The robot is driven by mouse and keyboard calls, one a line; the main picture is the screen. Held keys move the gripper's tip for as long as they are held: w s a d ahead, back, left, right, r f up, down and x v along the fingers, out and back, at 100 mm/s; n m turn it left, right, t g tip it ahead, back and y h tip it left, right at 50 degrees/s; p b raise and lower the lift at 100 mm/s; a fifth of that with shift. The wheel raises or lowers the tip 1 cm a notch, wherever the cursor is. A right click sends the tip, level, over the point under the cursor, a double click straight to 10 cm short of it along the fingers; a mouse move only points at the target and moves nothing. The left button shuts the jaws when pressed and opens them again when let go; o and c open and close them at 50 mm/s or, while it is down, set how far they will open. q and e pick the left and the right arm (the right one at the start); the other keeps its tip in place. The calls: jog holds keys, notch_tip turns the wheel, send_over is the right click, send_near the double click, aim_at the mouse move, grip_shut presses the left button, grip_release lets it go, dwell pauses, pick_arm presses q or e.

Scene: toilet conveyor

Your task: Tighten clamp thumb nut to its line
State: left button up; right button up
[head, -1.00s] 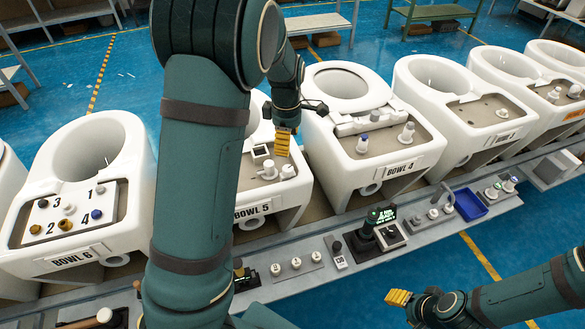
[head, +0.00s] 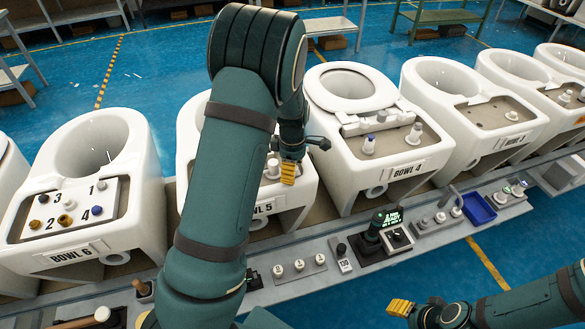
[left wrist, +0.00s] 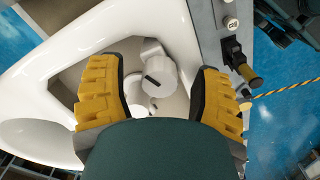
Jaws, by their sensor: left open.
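My left gripper (head: 288,172) is over the rear deck of the toilet bowl marked Bowl 5 (head: 290,200), with its fingers pointing down. In the left wrist view this gripper (left wrist: 163,98) is open. A white round knob (left wrist: 162,73) with a dark line on its face shows between the fingers, apart from both. It looks like the clamp thumb nut, but I cannot confirm that. A second white cylindrical part (left wrist: 136,103) sits beside it, partly hidden by my wrist. In the head view my arm hides much of Bowl 5. My right gripper (head: 400,307) is at the lower right, away from the bowls.
Bowl 6 (head: 140,190) stands to the left with several numbered fittings. Bowl 4 (head: 408,140) stands to the right with a seat and two fittings. A grey rail in front carries several knobs, a lit green display (head: 386,218) and a blue tray (head: 479,208).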

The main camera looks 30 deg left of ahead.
pick_arm(q)
grip_shut()
jog(key=shift+m, duration=0.3)
jog(key=m+p, duration=0.1)
jog(key=m, duration=0.2)
jog(key=shift+m, duration=0.4)
jog(key=m, duration=0.5)
jog(key=shift+p, duration=0.35)
jog(key=m, duration=0.6)
jog(key=shift+m, duration=0.4)
jog(key=m, duration=0.5)
jog(key=shift+m+b, duration=0.35)
jog(key=shift+m, duration=0.35)
